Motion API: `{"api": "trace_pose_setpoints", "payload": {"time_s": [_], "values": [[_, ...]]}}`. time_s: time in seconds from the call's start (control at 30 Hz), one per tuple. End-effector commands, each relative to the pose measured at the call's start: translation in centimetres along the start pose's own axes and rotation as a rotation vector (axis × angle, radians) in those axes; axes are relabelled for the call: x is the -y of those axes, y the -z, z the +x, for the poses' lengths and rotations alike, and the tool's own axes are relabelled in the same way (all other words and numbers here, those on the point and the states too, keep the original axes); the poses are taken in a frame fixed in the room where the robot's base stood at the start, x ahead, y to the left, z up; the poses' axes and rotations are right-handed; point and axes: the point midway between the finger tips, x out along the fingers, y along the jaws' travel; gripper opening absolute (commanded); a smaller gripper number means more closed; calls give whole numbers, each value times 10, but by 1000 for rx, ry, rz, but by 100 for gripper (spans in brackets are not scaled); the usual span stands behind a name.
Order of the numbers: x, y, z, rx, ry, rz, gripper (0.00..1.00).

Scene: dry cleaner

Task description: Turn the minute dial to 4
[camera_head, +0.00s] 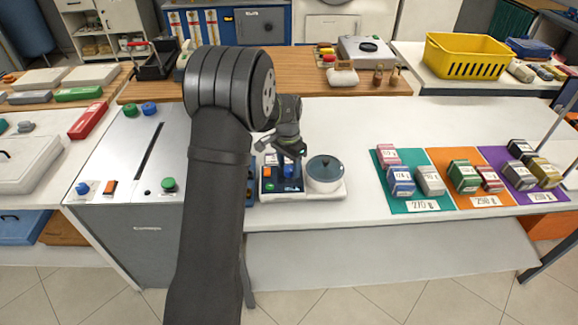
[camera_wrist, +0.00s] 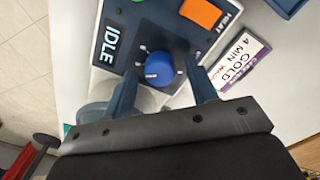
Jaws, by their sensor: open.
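The minute dial is a round blue knob (camera_wrist: 158,66) on a dark panel, with a small white mark near its lower-left edge in the wrist view. In the head view the dial (camera_head: 291,171) shows just under my gripper. My gripper (camera_wrist: 160,72) is open, with one finger on each side of the dial. Gaps seem to remain between fingers and knob; contact cannot be told. The scale around the dial is too small to read. A display (camera_wrist: 110,44) on the panel reads "IDLE".
An orange switch (camera_wrist: 201,12) labelled HEAT is on the panel. A lidded round pot (camera_head: 325,172) stands right of the panel. Several small boxes stand on teal (camera_head: 390,204), orange and purple mats further right. A grey metal cabinet (camera_head: 140,195) stands left. White counter is free behind the device.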

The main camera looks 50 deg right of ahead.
Motion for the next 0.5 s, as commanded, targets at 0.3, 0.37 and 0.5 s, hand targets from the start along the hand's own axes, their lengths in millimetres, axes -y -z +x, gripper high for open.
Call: {"api": "trace_pose_setpoints", "payload": {"time_s": [0.3, 0.37, 0.5], "values": [[0, 0, 5, 1, 0, 0, 53], [0, 0, 5, 1, 0, 0, 47], [0, 0, 4, 1, 0, 0, 19]]}}
